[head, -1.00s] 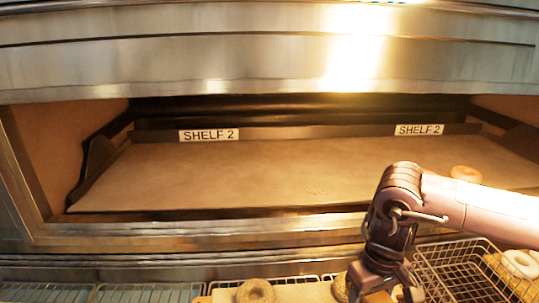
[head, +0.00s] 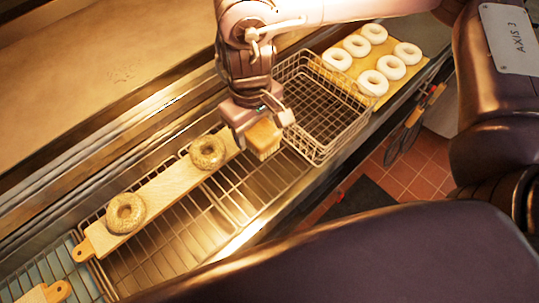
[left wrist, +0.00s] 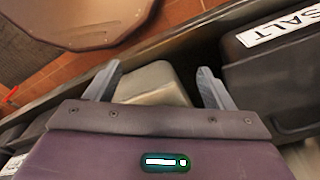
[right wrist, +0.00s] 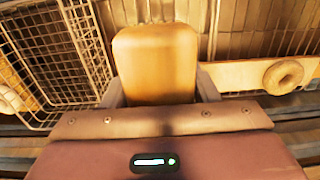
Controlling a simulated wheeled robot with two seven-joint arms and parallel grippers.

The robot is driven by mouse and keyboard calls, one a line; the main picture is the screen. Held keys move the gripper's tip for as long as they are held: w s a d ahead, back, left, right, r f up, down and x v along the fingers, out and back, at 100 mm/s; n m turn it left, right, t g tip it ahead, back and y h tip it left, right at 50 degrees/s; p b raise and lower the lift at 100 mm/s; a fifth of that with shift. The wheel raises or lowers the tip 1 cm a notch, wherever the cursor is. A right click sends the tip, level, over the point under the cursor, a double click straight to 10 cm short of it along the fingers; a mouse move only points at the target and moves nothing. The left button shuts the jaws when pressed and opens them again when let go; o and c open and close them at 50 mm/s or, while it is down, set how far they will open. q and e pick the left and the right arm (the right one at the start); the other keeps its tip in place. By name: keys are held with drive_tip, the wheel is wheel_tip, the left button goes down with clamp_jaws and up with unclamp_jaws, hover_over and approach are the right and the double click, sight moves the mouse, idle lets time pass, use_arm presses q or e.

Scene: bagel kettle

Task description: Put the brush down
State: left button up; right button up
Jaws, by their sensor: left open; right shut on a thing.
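My right gripper (head: 262,118) is shut on the brush (head: 264,139), a block with pale tan bristles pointing down in the head view. It hangs above the wire rack, between the wire basket and the wooden board. In the right wrist view the brush (right wrist: 155,60) fills the space between the fingers. Whether it touches the rack is unclear. My left gripper (left wrist: 157,75) shows only in the left wrist view, open, with a pale block-shaped thing (left wrist: 155,85) beyond its fingers. I cannot tell that anything is held there.
A wooden board (head: 165,192) carries two seeded bagels (head: 125,213) on the rack (head: 240,195). The empty wire basket (head: 318,108) stands right of the brush. Several white bagels (head: 390,67) lie on a tray at the upper right. A dark SALT bin (left wrist: 280,60) is near my left gripper.

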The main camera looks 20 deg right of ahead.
wheel_tip(320, 180, down, 8)
drive_tip(key=s+r, duration=0.1)
drive_tip(key=s, duration=0.1)
drive_tip(key=b, duration=0.1)
hover_over(258, 181)
wheel_tip(258, 181, down, 8)
drive_tip(key=shift+r, duration=0.1)
drive_tip(key=shift+f, duration=0.3)
wheel_tip(258, 181, down, 3)
drive_tip(key=shift+s+f+b, duration=0.1)
drive_tip(key=shift+b, duration=0.65)
drive_tip(key=shift+f, duration=0.35)
use_arm(q)
drive_tip(key=shift+g, duration=0.3)
drive_tip(key=s+f, duration=0.1)
drive_tip(key=s+a+f, duration=0.1)
drive_tip(key=s, duration=0.3)
drive_tip(key=shift+a+f, duration=0.15)
drive_tip(key=shift+f, duration=0.25)
